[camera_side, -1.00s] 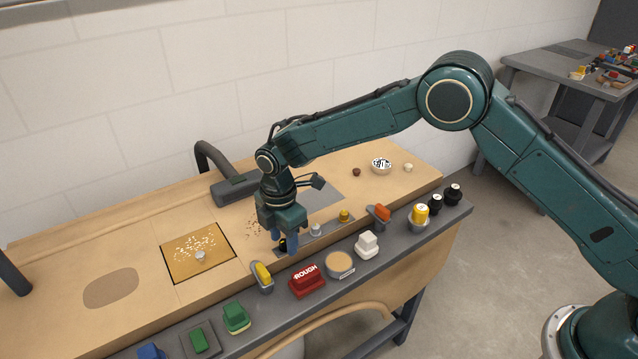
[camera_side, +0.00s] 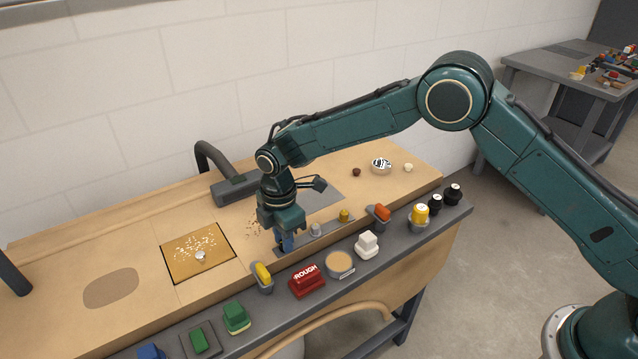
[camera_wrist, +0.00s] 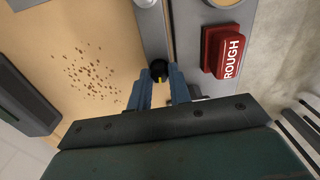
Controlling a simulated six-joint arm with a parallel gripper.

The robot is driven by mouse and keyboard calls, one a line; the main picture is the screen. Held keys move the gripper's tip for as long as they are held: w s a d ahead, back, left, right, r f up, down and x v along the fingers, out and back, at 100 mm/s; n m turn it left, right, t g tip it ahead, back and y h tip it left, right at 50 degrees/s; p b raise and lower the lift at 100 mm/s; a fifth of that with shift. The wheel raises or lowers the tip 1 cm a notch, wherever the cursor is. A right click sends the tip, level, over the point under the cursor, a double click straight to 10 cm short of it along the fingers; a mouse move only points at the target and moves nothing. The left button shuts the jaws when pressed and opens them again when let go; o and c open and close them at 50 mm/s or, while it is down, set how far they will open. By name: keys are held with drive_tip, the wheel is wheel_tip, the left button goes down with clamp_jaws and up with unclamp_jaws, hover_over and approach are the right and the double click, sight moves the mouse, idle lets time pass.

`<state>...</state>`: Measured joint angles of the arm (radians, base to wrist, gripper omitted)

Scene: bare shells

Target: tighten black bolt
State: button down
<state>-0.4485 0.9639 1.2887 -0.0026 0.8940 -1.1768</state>
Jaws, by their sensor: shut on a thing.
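The black bolt (camera_wrist: 159,68) is a round dark knob with a yellow mark, on the grey metal strip (camera_wrist: 154,34). My gripper (camera_wrist: 159,82) is shut on it, with a blue finger on either side. In the side view my gripper (camera_side: 286,243) points down at the left end of the strip, and its fingers hide most of the bolt. A silver bolt (camera_side: 316,229) and a brass-yellow bolt (camera_side: 344,215) stand further right on the same strip.
The red ROUGH block (camera_side: 307,281), a yellow piece in a grey holder (camera_side: 262,275) and a round tan pad (camera_side: 340,264) line the front ledge close by. Brown crumbs (camera_wrist: 88,75) lie on the wood beside the strip. A grey lamp-like arm (camera_side: 234,187) stands behind.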

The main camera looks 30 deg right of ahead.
drive_tip(key=m, duration=1.3)
drive_tip(key=shift+m, duration=0.4)
drive_tip(key=m, duration=0.4)
drive_tip(key=shift+m, duration=0.3)
drive_tip(key=shift+d+m, duration=0.1)
drive_tip(key=shift+m, duration=2.1)
drive_tip(key=c, duration=1.3)
unclamp_jaws()
